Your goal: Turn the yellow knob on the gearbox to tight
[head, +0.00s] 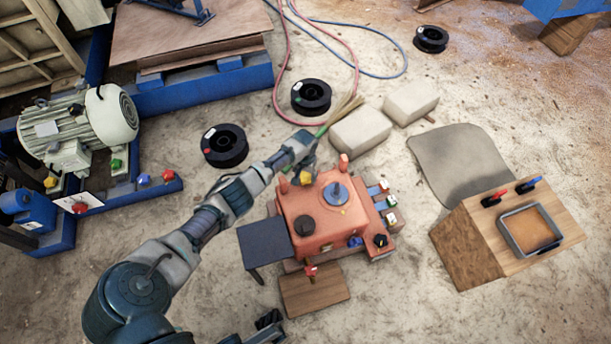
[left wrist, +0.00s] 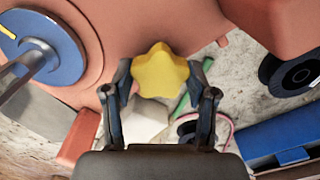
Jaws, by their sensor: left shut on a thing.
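The gearbox (head: 318,221) is an orange-red housing on the floor in the middle of the head view, with a blue disc and shaft on top. The yellow knob (left wrist: 160,72) is star-shaped and sticks out from the gearbox's far side; it also shows small in the head view (head: 302,181). My left gripper (left wrist: 165,82) reaches over from the left and is shut on the knob, one finger at each side. A tight mark is not readable in either view. A dark jointed part at the bottom edge of the head view may be my right gripper, mostly cut off.
Black spools (head: 224,146) and pale blocks (head: 361,132) lie beyond the gearbox. A grey motor (head: 75,130) stands left. A wooden box (head: 480,238) with a tray stands right. A dark plate (head: 264,243) sticks out near the gearbox's left side.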

